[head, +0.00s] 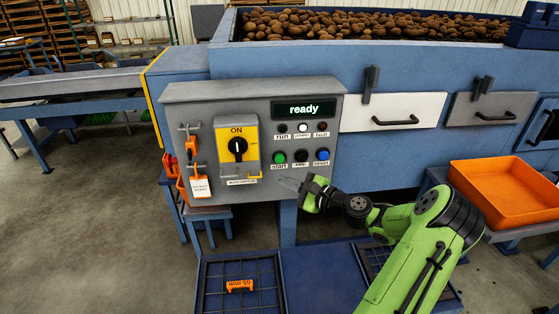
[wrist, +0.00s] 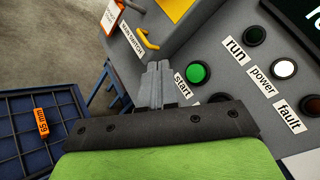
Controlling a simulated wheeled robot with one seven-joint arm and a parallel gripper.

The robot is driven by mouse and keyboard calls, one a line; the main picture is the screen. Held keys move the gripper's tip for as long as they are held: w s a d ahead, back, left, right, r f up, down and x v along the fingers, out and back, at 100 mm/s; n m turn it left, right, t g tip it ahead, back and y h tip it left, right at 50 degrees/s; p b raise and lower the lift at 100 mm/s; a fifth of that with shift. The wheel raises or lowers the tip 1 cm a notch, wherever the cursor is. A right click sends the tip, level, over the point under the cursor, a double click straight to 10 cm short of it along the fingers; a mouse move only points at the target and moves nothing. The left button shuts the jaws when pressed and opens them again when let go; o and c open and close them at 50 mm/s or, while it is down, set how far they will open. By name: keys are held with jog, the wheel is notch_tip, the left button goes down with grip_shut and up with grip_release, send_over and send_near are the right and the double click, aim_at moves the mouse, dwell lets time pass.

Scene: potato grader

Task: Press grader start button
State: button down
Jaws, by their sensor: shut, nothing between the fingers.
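The grey control panel (head: 190,110) faces me on the blue grader, and its display (head: 304,109) reads "ready". The green start button (head: 279,158) is at the left of the panel's lower button row, above a "start" label. It also shows in the wrist view (wrist: 197,73), just right of the fingertips. My gripper (head: 291,184) is shut and empty, just below the start button in the head view. In the wrist view my gripper (wrist: 158,68) points at the panel beside the "start" label. I cannot tell whether the fingertips touch the panel.
A yellow main switch (head: 237,149) set to ON is left of the buttons. A dark stop button (head: 300,156) and a blue reset button (head: 322,155) sit to the right. Padlocks and a tag (head: 200,187) hang at left. An orange tray (head: 505,190) stands at right.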

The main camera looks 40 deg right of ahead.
jog(key=w+d+p, duration=0.1)
jog(key=w+d, duration=0.2)
jog(key=w, duration=0.2)
jog(key=shift+w+d, duration=0.25)
jog(key=shift+d, duration=0.1)
jog(key=shift+w, duration=0.1)
dwell(1.6)
jog(key=shift+w+d, duration=0.2)
jog(key=shift+d, duration=0.05)
jog(key=shift+w+d+p, duration=0.25)
jog(key=shift+w+p, duration=0.15)
dwell(0.8)
jog(key=shift+s+a, duration=0.5)
jog(key=shift+s, duration=0.25)
jog(key=s+a, duration=0.1)
jog(key=s, duration=0.1)
jog(key=s+a, duration=0.1)
jog(key=s, duration=0.1)
jog(key=shift+a, duration=0.4)
